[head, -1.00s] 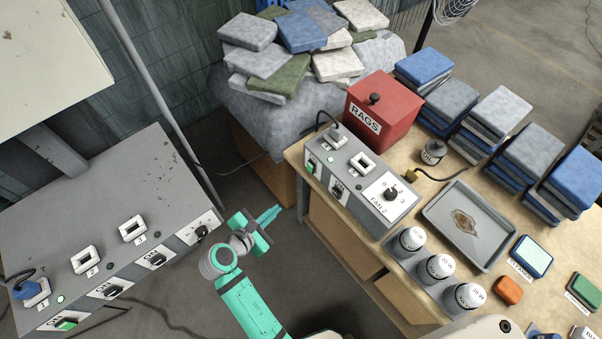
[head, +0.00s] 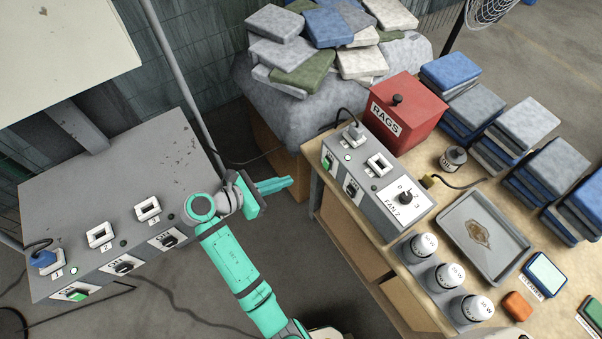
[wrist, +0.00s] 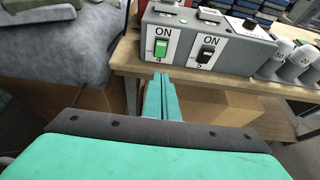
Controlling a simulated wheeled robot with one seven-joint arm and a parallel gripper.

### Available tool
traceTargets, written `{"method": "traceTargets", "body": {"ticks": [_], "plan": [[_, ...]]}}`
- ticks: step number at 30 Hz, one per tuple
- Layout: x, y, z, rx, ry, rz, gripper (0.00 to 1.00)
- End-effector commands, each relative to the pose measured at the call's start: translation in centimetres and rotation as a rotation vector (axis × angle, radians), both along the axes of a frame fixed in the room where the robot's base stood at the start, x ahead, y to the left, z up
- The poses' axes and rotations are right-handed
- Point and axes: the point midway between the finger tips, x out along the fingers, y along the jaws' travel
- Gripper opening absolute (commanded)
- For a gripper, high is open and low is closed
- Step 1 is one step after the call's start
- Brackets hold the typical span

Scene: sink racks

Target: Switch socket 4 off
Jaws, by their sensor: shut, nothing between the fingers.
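The grey socket box (head: 375,200) on the workbench carries sockets 4 and 5 and a fan dial. Socket 4's switch is a green rocker (wrist: 161,47) under an "ON" label, with "4" below it; it also shows in the head view (head: 328,161). A plug with a black cable (head: 354,133) sits in socket 4, and a small lamp beside it glows green. My gripper (head: 288,182) is shut and empty, its fingers pointing at the box from the left. In the wrist view the fingertips (wrist: 161,77) appear just below the green rocker, apart from it.
Socket 5's dark switch (wrist: 206,51) is right of switch 4. A larger grey socket box (head: 110,215) stands left, with its own green switch and blue plug. The red RAGS box (head: 408,110), bulbs and a tray (head: 485,235) occupy the bench. Floor between is open.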

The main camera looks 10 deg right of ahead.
Motion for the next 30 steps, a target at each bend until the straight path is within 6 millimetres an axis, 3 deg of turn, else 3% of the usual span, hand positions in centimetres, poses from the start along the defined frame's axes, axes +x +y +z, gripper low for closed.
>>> {"method": "traceTargets", "body": {"ticks": [18,24,30], "plan": [[3.2,-9.2,-4.1,0.001,0.0,-0.004,0.0],[4.0,-11.2,-4.4,0.0,-0.001,-0.003,0.0],[4.2,-11.8,-4.5,0.001,-0.001,0.0,0.0]]}}
